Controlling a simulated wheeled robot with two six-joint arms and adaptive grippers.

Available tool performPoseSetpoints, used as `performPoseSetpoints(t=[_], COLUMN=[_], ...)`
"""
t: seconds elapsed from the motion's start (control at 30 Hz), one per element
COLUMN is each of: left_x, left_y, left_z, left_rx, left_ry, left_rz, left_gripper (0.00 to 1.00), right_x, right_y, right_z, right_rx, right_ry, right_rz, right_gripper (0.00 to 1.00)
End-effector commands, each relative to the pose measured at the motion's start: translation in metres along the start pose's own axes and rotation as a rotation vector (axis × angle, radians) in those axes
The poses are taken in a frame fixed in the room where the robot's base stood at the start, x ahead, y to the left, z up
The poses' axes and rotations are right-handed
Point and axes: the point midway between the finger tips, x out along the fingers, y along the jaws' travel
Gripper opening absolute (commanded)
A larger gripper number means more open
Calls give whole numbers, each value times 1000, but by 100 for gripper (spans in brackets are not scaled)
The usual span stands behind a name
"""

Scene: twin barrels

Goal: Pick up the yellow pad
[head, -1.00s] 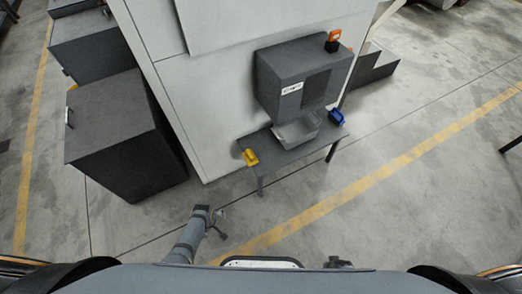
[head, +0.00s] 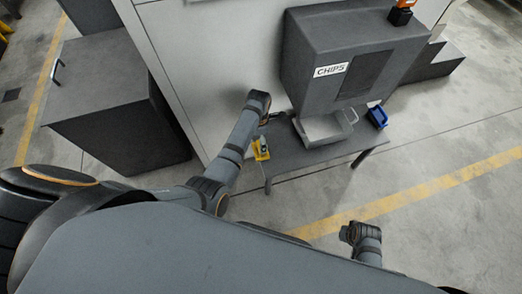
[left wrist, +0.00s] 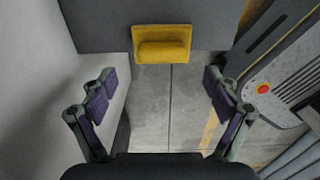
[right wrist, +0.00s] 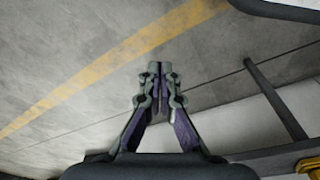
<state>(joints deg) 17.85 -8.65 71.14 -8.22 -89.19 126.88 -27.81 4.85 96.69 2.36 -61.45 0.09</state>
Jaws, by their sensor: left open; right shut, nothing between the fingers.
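The yellow pad (head: 261,152) sits at the left end of the dark grey table (head: 290,158). In the left wrist view the pad (left wrist: 162,54) lies at the table edge, at the top centre. My left gripper (left wrist: 160,88) is open and empty, with its fingers spread wide and the pad beyond them, apart from both. In the head view my left gripper (head: 264,137) reaches over the pad's end of the table and partly hides the pad. My right gripper (right wrist: 159,68) is shut and empty above the floor, with its fingertips together.
A grey machine labelled CHIPS (head: 340,60) stands over the table, with a grey tray (head: 325,130) below it. A blue bin (head: 377,116) sits at the table's right end. A light wall panel (head: 200,60) rises behind, left of the table. The floor in front is clear.

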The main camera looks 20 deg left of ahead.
Motion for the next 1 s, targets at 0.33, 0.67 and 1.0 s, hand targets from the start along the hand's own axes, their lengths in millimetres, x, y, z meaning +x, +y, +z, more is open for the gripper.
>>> performPoseSetpoints(t=[0.33, 0.67, 1.0], left_x=[20, 56, 57], left_y=[-1, -2, -2], left_z=[2, 4, 4], left_rx=[1, 1, 0], left_ry=[0, 0, 0], left_rz=[-1, 0, 0], left_gripper=[89, 89, 82], right_x=[-20, -80, -87], right_y=[-5, -16, -17], right_z=[-9, -18, -18], right_rx=[-2, -13, -14], right_ry=[0, -10, -13], right_rz=[-11, -35, -37], right_gripper=[0, 0, 0])
